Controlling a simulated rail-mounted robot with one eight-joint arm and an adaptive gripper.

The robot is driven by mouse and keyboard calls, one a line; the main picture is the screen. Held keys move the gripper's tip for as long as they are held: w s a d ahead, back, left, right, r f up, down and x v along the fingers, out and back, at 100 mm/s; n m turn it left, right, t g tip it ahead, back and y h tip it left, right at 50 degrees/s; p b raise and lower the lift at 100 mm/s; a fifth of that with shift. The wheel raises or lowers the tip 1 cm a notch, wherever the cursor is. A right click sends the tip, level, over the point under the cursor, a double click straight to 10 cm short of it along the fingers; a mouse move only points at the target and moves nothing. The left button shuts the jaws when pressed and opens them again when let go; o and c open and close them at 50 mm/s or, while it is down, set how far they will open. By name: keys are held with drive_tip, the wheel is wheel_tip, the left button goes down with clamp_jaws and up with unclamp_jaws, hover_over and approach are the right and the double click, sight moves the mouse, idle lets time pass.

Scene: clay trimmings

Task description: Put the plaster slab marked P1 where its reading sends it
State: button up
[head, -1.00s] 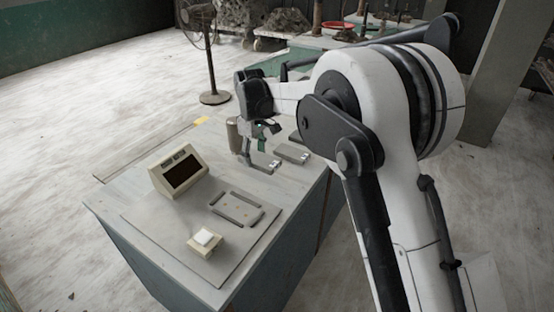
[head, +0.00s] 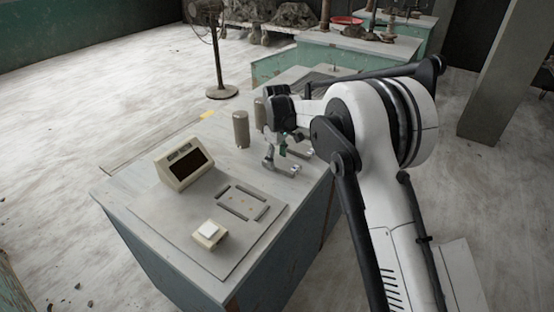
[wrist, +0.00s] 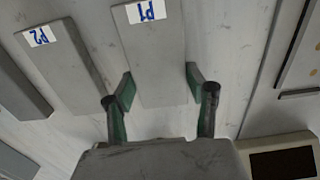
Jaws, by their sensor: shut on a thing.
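The plaster slab marked P1 (wrist: 155,60) is a grey flat block with a white label in blue letters. In the wrist view it lies between the two green-padded fingers of my gripper (wrist: 160,95). My gripper is shut on its sides. In the head view my gripper (head: 282,155) is over the back right of the bench, with the P1 slab (head: 279,169) at its fingertips. I cannot tell whether the slab touches the bench. The slab marked P2 (wrist: 62,62) lies to its left in the wrist view, apart from it.
On the bench are a beige display box (head: 183,165) with a dark screen, a slotted plate (head: 241,203), a small block with a white pad (head: 209,233) and a grey cylinder (head: 241,128). A third slab (wrist: 15,163) shows at the wrist view's left edge.

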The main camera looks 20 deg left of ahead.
sight(277, 160)
drive_tip(key=shift+f, duration=0.1)
drive_tip(key=o, duration=1.5)
drive_tip(key=shift+c, duration=0.2)
wheel_tip(277, 160, up, 12)
drive_tip(key=shift+r+p, duration=0.2)
drive_tip(key=shift+p, duration=0.15)
